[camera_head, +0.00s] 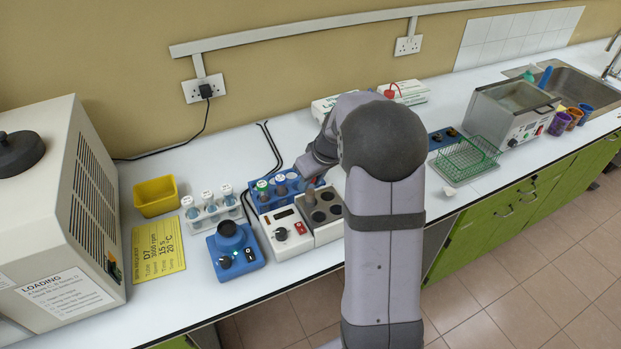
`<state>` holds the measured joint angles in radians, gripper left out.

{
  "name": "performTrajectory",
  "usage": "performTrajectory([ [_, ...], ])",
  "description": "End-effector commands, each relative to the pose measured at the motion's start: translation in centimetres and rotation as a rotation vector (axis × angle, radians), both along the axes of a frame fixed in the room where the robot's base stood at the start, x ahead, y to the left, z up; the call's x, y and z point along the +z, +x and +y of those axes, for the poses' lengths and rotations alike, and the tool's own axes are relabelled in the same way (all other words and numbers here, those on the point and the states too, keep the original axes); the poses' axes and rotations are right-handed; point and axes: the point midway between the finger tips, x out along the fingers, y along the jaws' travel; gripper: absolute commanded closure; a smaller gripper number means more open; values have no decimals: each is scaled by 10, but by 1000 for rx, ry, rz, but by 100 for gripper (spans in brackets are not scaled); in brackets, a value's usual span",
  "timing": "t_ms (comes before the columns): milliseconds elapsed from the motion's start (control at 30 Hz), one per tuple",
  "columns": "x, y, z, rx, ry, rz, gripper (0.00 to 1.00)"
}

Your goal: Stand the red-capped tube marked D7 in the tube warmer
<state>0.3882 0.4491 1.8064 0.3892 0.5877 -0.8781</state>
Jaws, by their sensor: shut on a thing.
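The tube warmer is a white control box (286,234) with a grey block on its right (333,232). The block's top has several dark round wells. My gripper (311,187) is above the block's back left part, partly hidden by my own arm. It is shut on a thin tube, of which little shows. I cannot make out its cap or marking, nor whether its lower end is in a well. A blue rack (262,208) just behind the warmer holds a green-capped tube (262,186) and other pale-topped tubes.
A white rack (212,219) with white-capped tubes and a blue mixer (236,262) stand left of the warmer. A yellow D7 card (158,262), a yellow bin (155,196) and a large machine (60,215) are farther left. A green wire basket (466,160) is at right.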

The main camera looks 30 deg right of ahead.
Motion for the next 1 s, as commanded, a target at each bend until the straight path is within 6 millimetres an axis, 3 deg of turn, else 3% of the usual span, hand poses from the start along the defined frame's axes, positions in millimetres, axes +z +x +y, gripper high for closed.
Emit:
performTrajectory([
  [400,-36,0,0,1,0,0,100],
  [900,-41,0,0,1,0,0,100],
  [933,-41,0,0,1,0,0,70],
  [1000,-41,0,0,1,0,0,53],
])
